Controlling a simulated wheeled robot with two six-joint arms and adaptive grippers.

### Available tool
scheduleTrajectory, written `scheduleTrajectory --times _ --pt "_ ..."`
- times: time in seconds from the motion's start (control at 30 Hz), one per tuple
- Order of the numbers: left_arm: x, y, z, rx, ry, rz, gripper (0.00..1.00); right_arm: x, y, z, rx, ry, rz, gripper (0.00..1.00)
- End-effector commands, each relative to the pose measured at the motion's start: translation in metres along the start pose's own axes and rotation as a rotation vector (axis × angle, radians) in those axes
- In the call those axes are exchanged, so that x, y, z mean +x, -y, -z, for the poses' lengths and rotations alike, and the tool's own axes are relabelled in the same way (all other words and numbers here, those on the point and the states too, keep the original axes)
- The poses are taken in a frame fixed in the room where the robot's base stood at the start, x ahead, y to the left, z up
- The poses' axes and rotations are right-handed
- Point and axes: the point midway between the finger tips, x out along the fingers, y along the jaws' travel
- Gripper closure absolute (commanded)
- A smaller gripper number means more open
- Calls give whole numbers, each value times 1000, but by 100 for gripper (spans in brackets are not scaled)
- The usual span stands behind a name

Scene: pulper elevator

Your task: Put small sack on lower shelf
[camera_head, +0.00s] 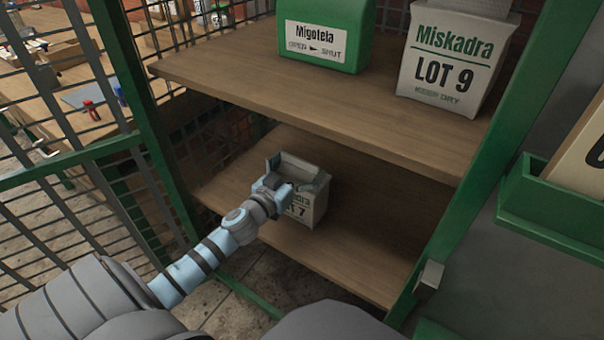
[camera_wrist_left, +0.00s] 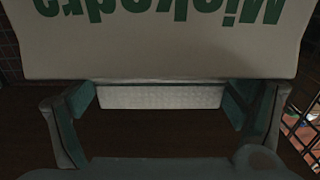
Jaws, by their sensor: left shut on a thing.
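The small sack (camera_head: 312,204) is pale grey with green and dark lettering, partly legible as LOT 7. It is upright over the lower shelf (camera_head: 375,240), towards its left part; I cannot tell whether its base touches the board. My left gripper (camera_head: 292,180) is shut on its top, and the hand hides part of the label. In the left wrist view the sack (camera_wrist_left: 165,45) fills the top with its lettering upside down, and the fingers of my left gripper (camera_wrist_left: 160,97) stand at both ends of a pale textured strip. My right gripper is not in view.
The upper shelf (camera_head: 330,110) overhangs, holding a green Migotela container (camera_head: 325,35) and a larger Miskadra LOT 9 sack (camera_head: 450,60). Green posts and mesh (camera_head: 70,210) bound the left. A green holder (camera_head: 545,215) stands right. The lower shelf's right part is clear.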

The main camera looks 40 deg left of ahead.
Motion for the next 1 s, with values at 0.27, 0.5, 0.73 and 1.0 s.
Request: scheduleTrajectory --times 0.27,0.5,0.73,1.0 --pt "1 -1 2 -1 -4 -2 70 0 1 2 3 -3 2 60" --pt "0 -1 -1 -1 -1 -1 0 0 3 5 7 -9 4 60" --pt "1 -1 -1 -1 -1 -1 0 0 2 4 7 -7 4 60" --pt "-12 0 -2 3 0 -3 0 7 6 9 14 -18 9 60"
